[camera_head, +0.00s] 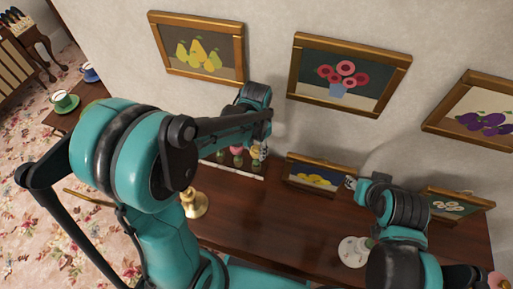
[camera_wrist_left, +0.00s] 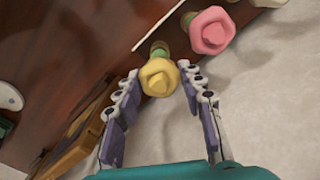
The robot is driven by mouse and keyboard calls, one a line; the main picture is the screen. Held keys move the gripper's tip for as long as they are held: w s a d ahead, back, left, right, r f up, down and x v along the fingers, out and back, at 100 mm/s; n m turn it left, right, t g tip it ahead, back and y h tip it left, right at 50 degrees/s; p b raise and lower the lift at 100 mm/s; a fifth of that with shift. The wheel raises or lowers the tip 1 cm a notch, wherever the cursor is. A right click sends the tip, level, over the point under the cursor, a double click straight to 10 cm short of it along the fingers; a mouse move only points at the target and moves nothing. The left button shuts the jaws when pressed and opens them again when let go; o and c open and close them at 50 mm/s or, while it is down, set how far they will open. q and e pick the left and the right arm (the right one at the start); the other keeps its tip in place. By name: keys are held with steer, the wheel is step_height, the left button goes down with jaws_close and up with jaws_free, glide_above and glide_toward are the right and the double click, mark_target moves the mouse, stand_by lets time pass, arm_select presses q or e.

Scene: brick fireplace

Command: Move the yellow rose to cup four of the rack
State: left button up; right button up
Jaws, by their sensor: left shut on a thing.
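The yellow rose (camera_wrist_left: 158,77) is between the fingertips of my left gripper (camera_wrist_left: 160,80), which is shut on it. A green piece shows behind the bloom in the left wrist view; I cannot tell whether the stem is in a cup. A pink rose (camera_wrist_left: 210,31) stands close by. The rack (camera_head: 236,168) shows in the head view as a pale-edged strip on the dark wooden top by the wall, with small flowers on it, partly hidden by my left arm. My left gripper (camera_head: 259,150) is at its right end. My right gripper (camera_head: 350,183) is farther right, its jaws too small to read.
A brass candlestick (camera_head: 194,203) stands in front of the rack. A framed lemon picture (camera_head: 318,174) leans right of the rack, and another small frame (camera_head: 458,204) stands farther right. A white object (camera_head: 352,252) is near my right arm. The wall is close behind.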

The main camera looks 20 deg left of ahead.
arm_select(q)
steer(key=shift+f+b, duration=0.35)
steer(key=shift+f, duration=0.15)
steer(key=o, duration=1)
steer(key=shift+o, duration=0.2)
steer(key=shift+r, duration=0.1)
step_height(320, 180, up, 12)
steer(key=s+a+f+n+t, duration=0.1)
steer(key=s+a+n+t, duration=0.1)
steer(key=s, duration=0.3)
steer(key=s+a+n+t+b, duration=0.1)
steer(key=s+a+n+t, duration=0.1)
steer(key=s+n+t, duration=0.2)
steer(key=shift+s+a+f+t, duration=0.35)
steer(key=shift+s+t, duration=0.25)
steer(key=shift+s, duration=0.05)
